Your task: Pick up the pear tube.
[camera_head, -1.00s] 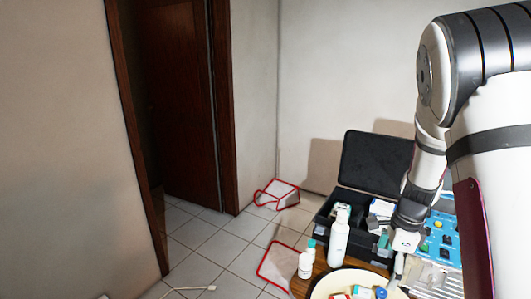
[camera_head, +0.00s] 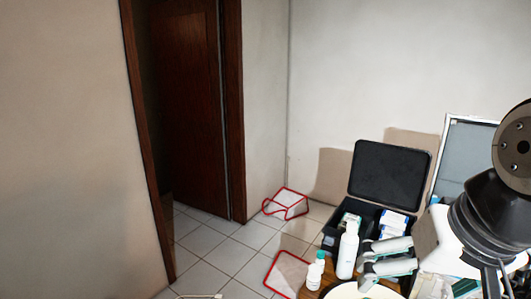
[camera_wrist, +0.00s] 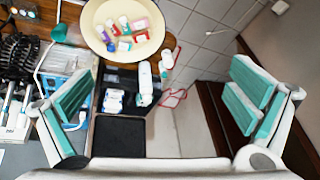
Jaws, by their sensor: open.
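I cannot tell which item is the pear tube. Only the bowl's rim (camera_head: 345,291) shows at the bottom of the head view. My gripper (camera_head: 364,259) is open, its fingers pointing left beside a white bottle. In the wrist view my gripper (camera_wrist: 160,98) has its teal-padded fingers wide apart with nothing between the pads.
A tall white bottle (camera_head: 347,254) and a smaller one (camera_head: 314,273) stand near the bowl. An open black case (camera_head: 390,172) with packets is behind them. Instruments and a blue panel (camera_wrist: 82,98) crowd the left of the wrist view. Red-edged items lie on the tiled floor.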

